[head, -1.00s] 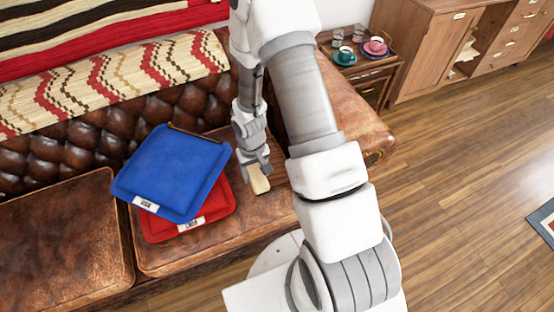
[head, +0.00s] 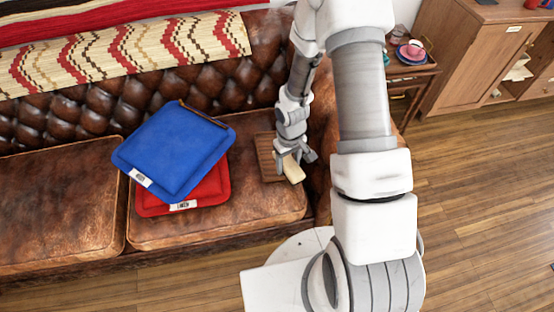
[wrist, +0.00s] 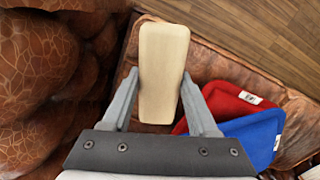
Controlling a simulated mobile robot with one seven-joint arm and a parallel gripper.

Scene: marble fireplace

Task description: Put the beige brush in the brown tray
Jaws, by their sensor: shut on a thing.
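The beige brush (head: 294,170) is held in my gripper (head: 291,160), near the right end of the sofa seat. In the wrist view the brush (wrist: 163,65) lies between the two fingers of my gripper (wrist: 160,78) and points away from the camera. The brown tray (head: 267,152) is a dark wooden rectangle on the seat, just left of and behind the brush. My gripper and the brush cover part of its right side. The brush overlaps the tray's right front area in the head view; I cannot tell its height above it.
A blue cushion (head: 172,150) lies on a red cushion (head: 205,191) left of the tray, with a thin dark strip (head: 205,114) at its upper edge. The sofa's armrest (head: 325,150) is close on the right. A side table (head: 412,72) with cups stands behind it.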

